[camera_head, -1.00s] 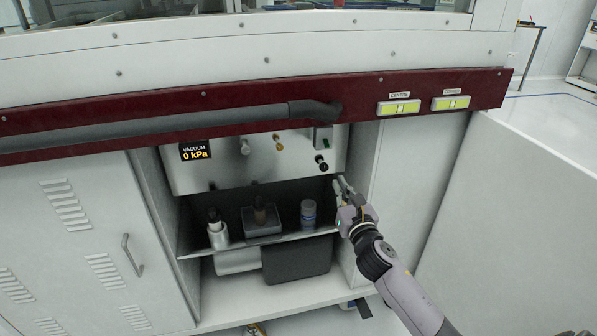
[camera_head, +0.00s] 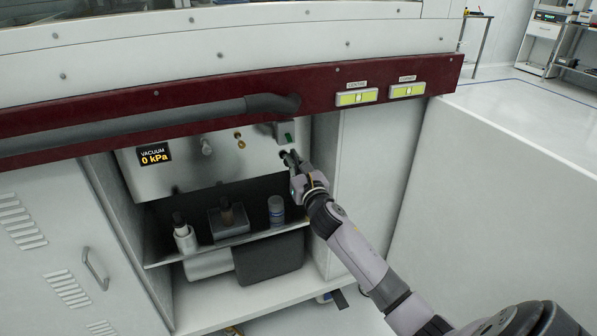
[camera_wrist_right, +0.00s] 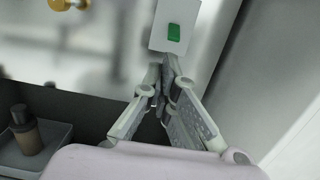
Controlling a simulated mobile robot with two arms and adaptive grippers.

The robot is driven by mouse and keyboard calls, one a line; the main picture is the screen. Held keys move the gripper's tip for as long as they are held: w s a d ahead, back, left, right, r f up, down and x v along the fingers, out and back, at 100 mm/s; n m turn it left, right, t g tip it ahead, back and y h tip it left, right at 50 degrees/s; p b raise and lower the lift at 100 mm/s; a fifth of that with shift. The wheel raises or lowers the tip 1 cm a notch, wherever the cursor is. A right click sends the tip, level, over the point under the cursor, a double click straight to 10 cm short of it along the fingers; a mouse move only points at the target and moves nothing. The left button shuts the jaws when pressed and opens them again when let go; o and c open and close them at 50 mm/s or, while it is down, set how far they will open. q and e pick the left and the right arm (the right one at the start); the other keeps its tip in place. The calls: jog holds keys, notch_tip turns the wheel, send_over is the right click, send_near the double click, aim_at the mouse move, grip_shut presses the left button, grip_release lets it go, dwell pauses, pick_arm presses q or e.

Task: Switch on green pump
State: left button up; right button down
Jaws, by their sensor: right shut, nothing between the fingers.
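The green pump switch (camera_head: 288,136) is a small green rocker on a pale plate at the right end of the metal panel. In the right wrist view the green rocker (camera_wrist_right: 174,33) sits just beyond my fingertips. My right gripper (camera_head: 289,158) is shut and empty, just below the switch plate. In the right wrist view its fingertips (camera_wrist_right: 168,62) meet near the lower edge of the plate; I cannot tell whether they touch it. The gripper covers part of the panel under the switch. The vacuum display (camera_head: 154,154) reads 0 kPa. My left gripper is not in view.
A dark red beam with a grey tube (camera_head: 160,120) runs above the panel. The cabinet side wall (camera_head: 345,180) stands close right.

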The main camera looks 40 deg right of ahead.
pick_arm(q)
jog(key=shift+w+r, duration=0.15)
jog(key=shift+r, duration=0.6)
pick_arm(e)
jog(key=x, duration=0.2)
jog(key=shift+w, duration=0.35)
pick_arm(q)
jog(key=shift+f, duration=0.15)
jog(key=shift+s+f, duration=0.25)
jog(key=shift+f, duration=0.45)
pick_arm(e)
jog(key=shift+s+r, duration=0.1)
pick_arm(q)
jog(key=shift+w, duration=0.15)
